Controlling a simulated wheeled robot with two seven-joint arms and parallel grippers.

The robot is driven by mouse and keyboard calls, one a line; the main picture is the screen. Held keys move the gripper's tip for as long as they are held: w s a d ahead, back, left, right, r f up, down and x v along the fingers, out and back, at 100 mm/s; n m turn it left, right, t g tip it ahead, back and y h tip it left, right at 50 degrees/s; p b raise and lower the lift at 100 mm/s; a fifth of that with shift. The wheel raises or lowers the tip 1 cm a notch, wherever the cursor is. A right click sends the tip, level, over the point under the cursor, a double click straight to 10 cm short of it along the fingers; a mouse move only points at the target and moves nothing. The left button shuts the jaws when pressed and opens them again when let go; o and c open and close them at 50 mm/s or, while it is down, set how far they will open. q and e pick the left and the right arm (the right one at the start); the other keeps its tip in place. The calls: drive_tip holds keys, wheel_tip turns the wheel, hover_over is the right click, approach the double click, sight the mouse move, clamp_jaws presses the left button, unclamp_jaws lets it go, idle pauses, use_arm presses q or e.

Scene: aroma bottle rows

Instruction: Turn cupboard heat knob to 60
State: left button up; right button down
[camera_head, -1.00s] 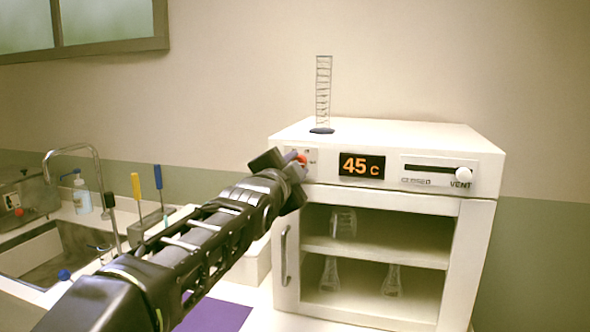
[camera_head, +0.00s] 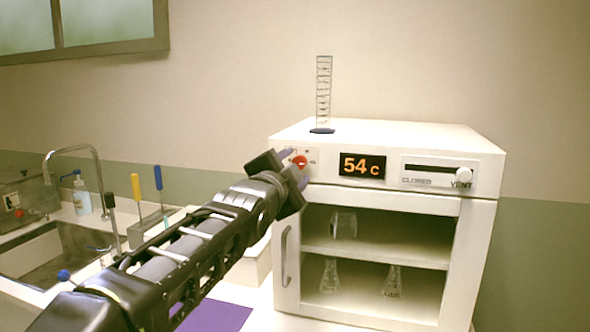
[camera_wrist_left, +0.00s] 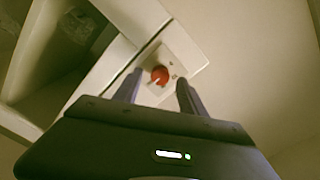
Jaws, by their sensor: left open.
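The white cupboard (camera_head: 385,192) stands on the counter, and its orange display (camera_head: 361,167) reads 54 C. The red heat knob (camera_head: 299,161) is on the panel left of the display. In the left wrist view the knob (camera_wrist_left: 159,74) shows a pale pointer mark and lies just beyond and between the two fingertips. My left gripper (camera_head: 294,166) is open in front of the knob, its fingers on either side. In the wrist view the left gripper (camera_wrist_left: 158,86) appears clear of the knob. My right gripper is not in view.
A vent slider (camera_head: 463,174) sits right of the display. A graduated cylinder (camera_head: 323,92) stands on the cupboard top. Glassware (camera_head: 329,275) stands on the shelves inside. A sink (camera_head: 55,250) and a tool rack with screwdrivers (camera_head: 158,178) are at the left.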

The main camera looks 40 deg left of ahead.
use_arm(q)
drive_tip(key=b+v, duration=0.1)
drive_tip(key=v, duration=0.5)
drive_tip(key=shift+f, duration=0.1)
idle(0.4)
